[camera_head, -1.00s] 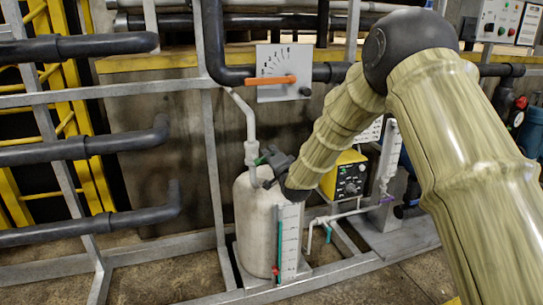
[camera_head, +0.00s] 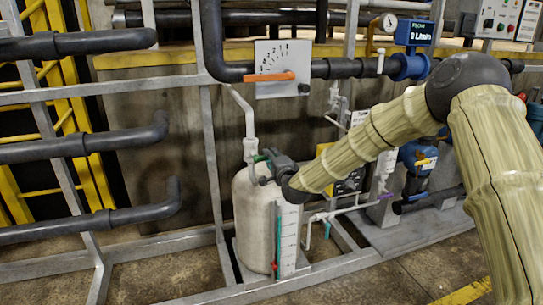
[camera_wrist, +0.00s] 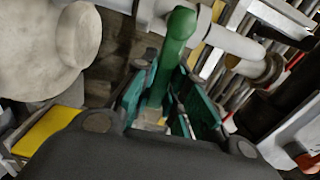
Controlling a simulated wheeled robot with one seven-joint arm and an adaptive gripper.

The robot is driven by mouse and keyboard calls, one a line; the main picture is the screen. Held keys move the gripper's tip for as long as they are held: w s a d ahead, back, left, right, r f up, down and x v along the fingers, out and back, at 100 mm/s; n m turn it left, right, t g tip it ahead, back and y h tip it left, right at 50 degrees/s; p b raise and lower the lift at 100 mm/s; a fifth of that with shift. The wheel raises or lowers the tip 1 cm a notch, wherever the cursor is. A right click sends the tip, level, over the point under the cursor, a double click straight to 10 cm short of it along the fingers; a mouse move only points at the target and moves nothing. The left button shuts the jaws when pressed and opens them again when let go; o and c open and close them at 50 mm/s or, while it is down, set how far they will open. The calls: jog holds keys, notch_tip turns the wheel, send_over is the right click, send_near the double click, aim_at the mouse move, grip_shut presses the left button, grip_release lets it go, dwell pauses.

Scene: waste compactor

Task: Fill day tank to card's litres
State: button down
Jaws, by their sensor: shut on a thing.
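The white day tank (camera_head: 256,215) stands upright on the floor frame, with a white level scale (camera_head: 289,235) on its front. A white inlet pipe (camera_head: 247,118) comes down to its top. My gripper (camera_head: 270,160) is at the top of the tank, beside that pipe. It is shut on a green valve handle (camera_wrist: 178,38); only a little of the handle (camera_head: 260,158) shows in the head view. In the wrist view the handle stands up between my teal fingers, its lower part hidden by them. The level in the tank cannot be read.
An orange lever (camera_head: 275,77) lies across a dial plate (camera_head: 276,57) on the black pipe. A blue flow meter (camera_head: 413,33) appears to read 0 L/min. A yellow-fronted unit (camera_head: 350,182) and a blue pump (camera_head: 418,158) stand right of the tank. Metal rails and pipes crowd the left.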

jog(key=shift+f+m, duration=0.25)
jog(key=shift+m, duration=0.05)
jog(key=c, duration=1.4)
grip_release()
jog(key=shift+r, duration=0.1)
jog(key=v, duration=1.2)
